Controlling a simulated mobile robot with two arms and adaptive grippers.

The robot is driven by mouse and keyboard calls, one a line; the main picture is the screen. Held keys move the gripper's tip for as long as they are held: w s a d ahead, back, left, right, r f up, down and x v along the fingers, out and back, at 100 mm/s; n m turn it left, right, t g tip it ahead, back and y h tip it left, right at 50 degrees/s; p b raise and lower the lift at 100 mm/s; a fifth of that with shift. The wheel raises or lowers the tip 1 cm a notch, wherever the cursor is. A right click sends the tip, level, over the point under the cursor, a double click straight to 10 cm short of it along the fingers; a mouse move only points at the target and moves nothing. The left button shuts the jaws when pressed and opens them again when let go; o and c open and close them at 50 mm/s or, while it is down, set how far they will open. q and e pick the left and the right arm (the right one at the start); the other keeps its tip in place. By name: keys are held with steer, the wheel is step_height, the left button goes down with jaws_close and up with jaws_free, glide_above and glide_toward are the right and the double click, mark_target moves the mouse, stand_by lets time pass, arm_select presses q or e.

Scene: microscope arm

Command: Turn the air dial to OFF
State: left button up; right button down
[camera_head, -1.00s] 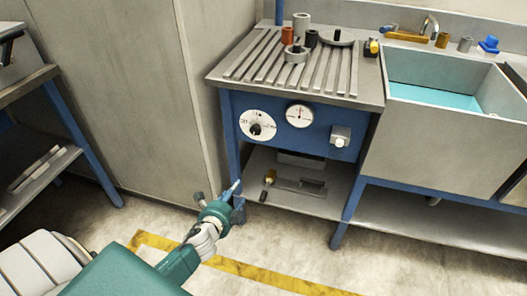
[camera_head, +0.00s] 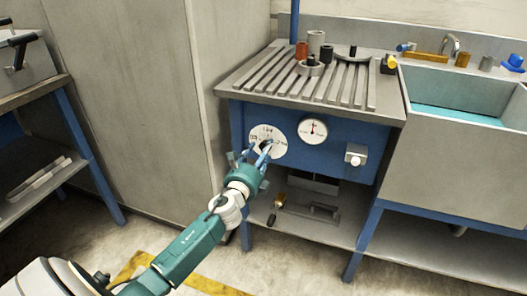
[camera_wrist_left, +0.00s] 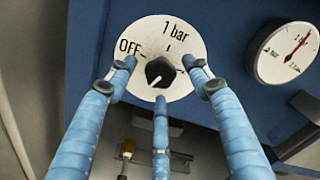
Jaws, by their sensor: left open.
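The air dial is a white round plate (camera_head: 262,133) with a black knob on the blue front panel of the bench. In the left wrist view, the plate (camera_wrist_left: 150,35) reads OFF at the left and 1 bar at the top, and the black knob (camera_wrist_left: 160,72) sits at its middle. The knob's light mark points down and to the left. My left gripper (camera_head: 259,152) is open in front of the dial. In the left wrist view, its blue fingers (camera_wrist_left: 160,85) are spread around the knob, at left, right and below. I cannot tell whether they touch it. My right gripper is not in view.
A pressure gauge (camera_head: 313,130) is right of the dial, with a white-knobbed fitting (camera_head: 355,155) further right. The slatted bench top (camera_head: 250,89) holds several small parts. A sink (camera_head: 440,90) stands at the right. A lower shelf (camera_head: 335,231) is below the panel.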

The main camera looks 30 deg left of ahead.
arm_select(q)
steer(key=shift+x, duration=0.75)
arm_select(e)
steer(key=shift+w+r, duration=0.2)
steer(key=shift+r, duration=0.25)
arm_select(q)
steer(key=c, duration=1.2)
steer(key=shift+o, duration=0.2)
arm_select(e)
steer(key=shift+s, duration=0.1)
arm_select(q)
steer(key=shift+n, duration=0.4)
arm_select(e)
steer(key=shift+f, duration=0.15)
arm_select(q)
steer(key=shift+f+n+p, duration=0.1)
steer(key=shift+n+p, duration=2)
steer(key=shift+n, duration=5.7)
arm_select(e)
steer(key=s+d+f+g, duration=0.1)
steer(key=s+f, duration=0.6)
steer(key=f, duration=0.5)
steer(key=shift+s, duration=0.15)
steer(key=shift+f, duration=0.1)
